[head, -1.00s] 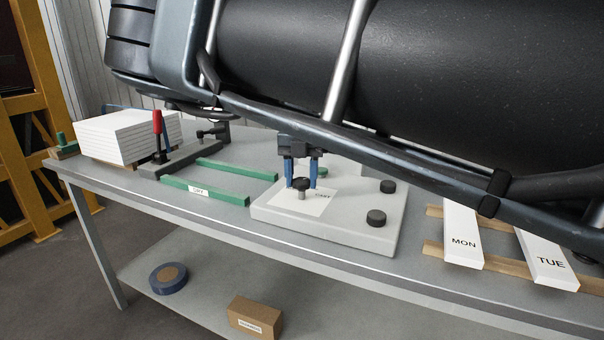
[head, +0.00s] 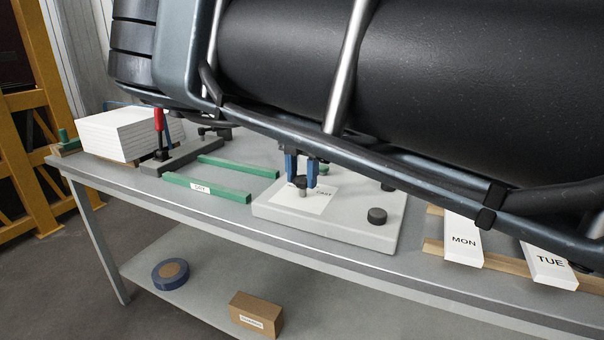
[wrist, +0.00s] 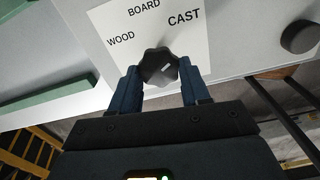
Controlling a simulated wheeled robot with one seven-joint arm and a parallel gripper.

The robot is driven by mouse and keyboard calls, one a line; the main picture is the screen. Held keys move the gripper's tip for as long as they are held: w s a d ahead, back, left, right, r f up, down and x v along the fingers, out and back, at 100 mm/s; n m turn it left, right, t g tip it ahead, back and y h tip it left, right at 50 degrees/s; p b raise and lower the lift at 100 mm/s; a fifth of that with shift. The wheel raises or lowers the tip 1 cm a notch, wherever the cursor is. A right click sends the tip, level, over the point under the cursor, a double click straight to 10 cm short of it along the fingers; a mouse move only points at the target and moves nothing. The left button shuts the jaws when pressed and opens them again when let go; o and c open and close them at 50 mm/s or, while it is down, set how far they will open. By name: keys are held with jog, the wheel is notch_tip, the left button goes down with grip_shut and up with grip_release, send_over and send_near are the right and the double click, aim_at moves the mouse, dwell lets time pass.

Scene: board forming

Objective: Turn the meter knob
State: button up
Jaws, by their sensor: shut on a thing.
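The meter knob is a black lobed knob (wrist: 159,67) with a small light mark on top. It stands over a white label card (wrist: 190,22) reading WOOD, BOARD and CAST, on a pale block-shaped base (head: 340,231). In the wrist view the light mark points up and right, toward CAST. My gripper (head: 302,184) has its two blue fingers on either side of the knob, shut on it from above. In the head view the knob (head: 301,182) shows between the fingertips, with a short grey stem below it.
Black round knobs (head: 377,216) sit on the base's right side. Green bars (head: 206,189), a red-handled clamp (head: 159,133) and a white board stack (head: 127,135) are to the left. Boards marked MON (head: 463,240) and TUE (head: 549,264) lie right. My arm fills the upper view.

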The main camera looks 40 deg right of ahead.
aim_at(302, 178)
jog(key=shift+w, duration=0.1)
jog(key=o, duration=1.1)
jog(key=shift+c, duration=0.2)
notch_tip(302, 178, up, 8)
jog(key=shift+f, duration=0.1)
